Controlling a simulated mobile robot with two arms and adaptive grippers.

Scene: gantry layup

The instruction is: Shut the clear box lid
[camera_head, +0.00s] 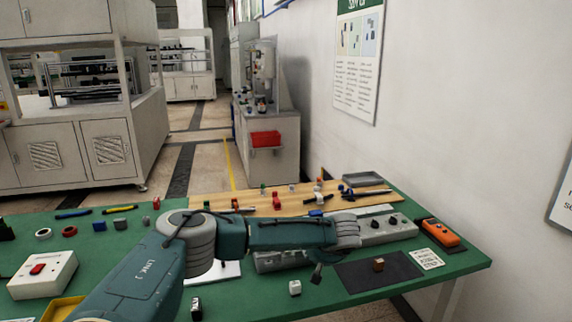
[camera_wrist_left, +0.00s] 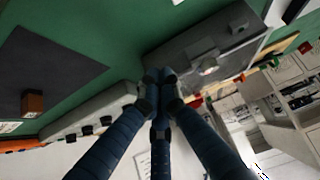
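A grey, box-like case (camera_head: 270,262) sits on the green table, mostly hidden behind my left arm in the head view. It also shows in the left wrist view (camera_wrist_left: 222,30), with a small pale fitting on its side. I cannot make out a clear lid or its angle. My left gripper (camera_head: 317,272) hangs at the case's right end in the head view. In the left wrist view its dark fingers (camera_wrist_left: 159,92) come together at the tips, beside the case's near corner. Nothing shows between them; contact with the case cannot be told. My right gripper is out of view.
A grey panel with black knobs (camera_head: 385,230) lies behind the gripper. To the right are a dark mat (camera_head: 375,272) with a brown block (camera_head: 378,264) and an orange tool (camera_head: 440,233). A white cube (camera_head: 295,287) is in front. A wooden board (camera_head: 240,199) with small parts lies behind.

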